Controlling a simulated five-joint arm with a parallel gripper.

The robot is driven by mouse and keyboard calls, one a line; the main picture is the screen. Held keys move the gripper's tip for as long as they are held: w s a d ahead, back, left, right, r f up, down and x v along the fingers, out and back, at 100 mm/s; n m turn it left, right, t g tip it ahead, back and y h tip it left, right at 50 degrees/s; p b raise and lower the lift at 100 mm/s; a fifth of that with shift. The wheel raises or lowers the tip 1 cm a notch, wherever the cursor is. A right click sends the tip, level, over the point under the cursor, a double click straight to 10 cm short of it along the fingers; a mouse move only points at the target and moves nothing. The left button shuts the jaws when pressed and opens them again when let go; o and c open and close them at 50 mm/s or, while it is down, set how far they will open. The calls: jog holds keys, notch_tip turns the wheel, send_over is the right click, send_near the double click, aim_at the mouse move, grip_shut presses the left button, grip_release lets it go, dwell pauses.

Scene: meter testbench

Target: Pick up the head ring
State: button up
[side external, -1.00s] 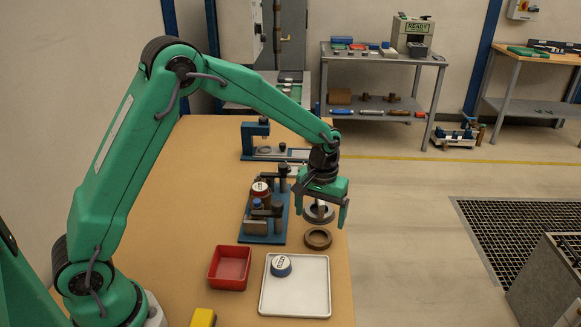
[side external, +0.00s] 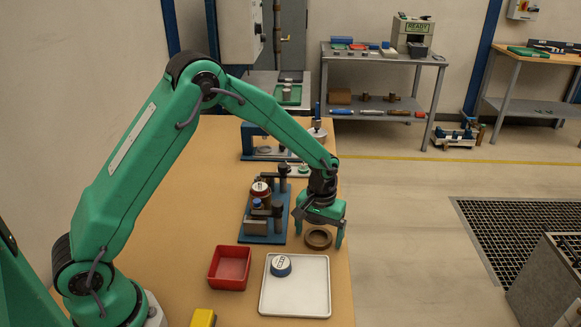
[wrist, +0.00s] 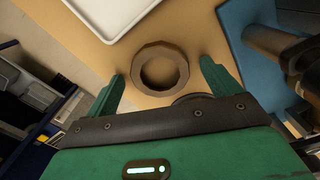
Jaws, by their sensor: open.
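The head ring, a brown ring with a faceted outer edge and an open centre, lies flat on the tan bench (side external: 180,225). Its front band (side external: 318,246) shows in the side view, and the whole ring (wrist: 136,68) shows in the wrist view. My gripper (side external: 319,233) is open and points down over the ring. In the wrist view my gripper (wrist: 160,70) has one finger on each side of the ring, with a gap on both sides. Nothing is held. I cannot tell the exact fingertip height.
A second dark round part (wrist: 190,98) is mostly hidden behind my gripper. A blue fixture (side external: 272,228) stands to the left. A white tray (side external: 312,300) with a blue-and-white round part (side external: 281,265) lies in front. A red bin (side external: 230,268) is beside it. The bench's right edge is close.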

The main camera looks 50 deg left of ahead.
dwell(0.4)
jog(key=c, duration=1.1)
jog(key=shift+r, duration=0.15)
jog(key=shift+r, duration=0.55)
jog(key=r, duration=0.3)
jog(key=shift+s+d+r, duration=0.1)
jog(key=shift+s+d, duration=0.1)
jog(key=shift+d, duration=0.1)
jog(key=s+d+r, duration=0.4)
jog(key=d, duration=0.1)
jog(key=s+d+r, duration=0.2)
jog(key=s+d, duration=0.1)
jog(key=shift+d+r, duration=0.2)
jog(key=shift+d, duration=0.05)
jog(key=shift+w+a, duration=0.1)
